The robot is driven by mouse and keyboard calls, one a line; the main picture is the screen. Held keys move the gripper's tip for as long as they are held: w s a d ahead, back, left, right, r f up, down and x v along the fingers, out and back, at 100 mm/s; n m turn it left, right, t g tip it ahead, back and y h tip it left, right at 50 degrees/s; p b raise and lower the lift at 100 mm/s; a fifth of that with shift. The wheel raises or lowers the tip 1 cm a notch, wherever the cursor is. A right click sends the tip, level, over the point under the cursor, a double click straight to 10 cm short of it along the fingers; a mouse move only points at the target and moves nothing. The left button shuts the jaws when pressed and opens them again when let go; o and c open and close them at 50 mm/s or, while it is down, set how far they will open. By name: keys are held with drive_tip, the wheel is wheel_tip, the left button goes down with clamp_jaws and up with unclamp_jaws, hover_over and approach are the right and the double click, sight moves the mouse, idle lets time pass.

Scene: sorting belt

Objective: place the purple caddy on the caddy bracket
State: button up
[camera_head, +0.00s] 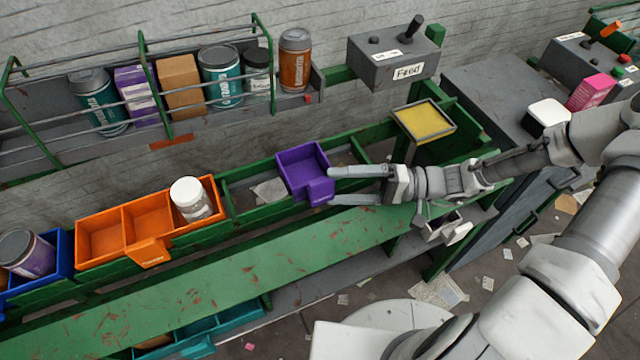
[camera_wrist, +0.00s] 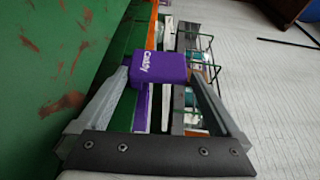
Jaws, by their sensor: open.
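The purple caddy (camera_head: 302,166), an open empty box with a block-like handle at its front, sits on the green rail behind the belt. My gripper (camera_head: 331,186) is open, its two fingers pointing left on either side of the handle. In the wrist view the handle block (camera_wrist: 157,66), marked "Caddy", lies between the fingertips; firm contact cannot be told. The green rail frame (camera_head: 236,203) has open bays left and right of the caddy. No part of it is clearly marked as the caddy bracket, so I cannot tell which it is.
An orange caddy (camera_head: 92,224) with a white jar (camera_head: 190,198) and a blue caddy (camera_head: 62,262) stand left on the rail. The green belt (camera_head: 200,284) is bare. A yellow-topped tray (camera_head: 424,121), the Feed box (camera_head: 391,62) and a wire-fronted shelf (camera_head: 142,45) of containers lie behind.

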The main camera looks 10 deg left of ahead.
drive_tip(key=d, duration=0.4)
drive_tip(key=w+d, duration=0.1)
drive_tip(key=d, duration=0.2)
drive_tip(key=shift+r, duration=0.1)
